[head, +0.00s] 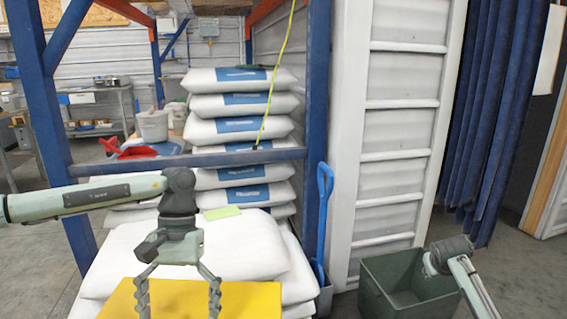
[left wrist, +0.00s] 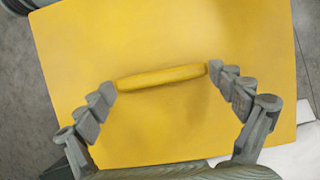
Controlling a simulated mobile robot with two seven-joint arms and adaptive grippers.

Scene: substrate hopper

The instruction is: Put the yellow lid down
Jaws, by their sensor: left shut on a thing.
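The yellow lid (head: 255,300) is a flat panel at the bottom of the head view, in front of and partly over white sacks. In the left wrist view the lid (left wrist: 200,40) fills most of the picture, with a raised bar handle (left wrist: 162,77) across it. My left gripper (head: 180,293) is above the lid, its fingers pointing down. In the left wrist view my left gripper (left wrist: 163,82) has one finger at each end of the handle, shut on it lengthwise. My right arm shows at the lower right, but its gripper cannot be seen.
White sacks (head: 185,245) lie behind the lid, with a taller stack (head: 240,105) beyond. A blue rack post (head: 316,80) and a blue shovel (head: 324,215) stand right of them. A dark green bin (head: 385,300) is on the floor at the right, by my right arm.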

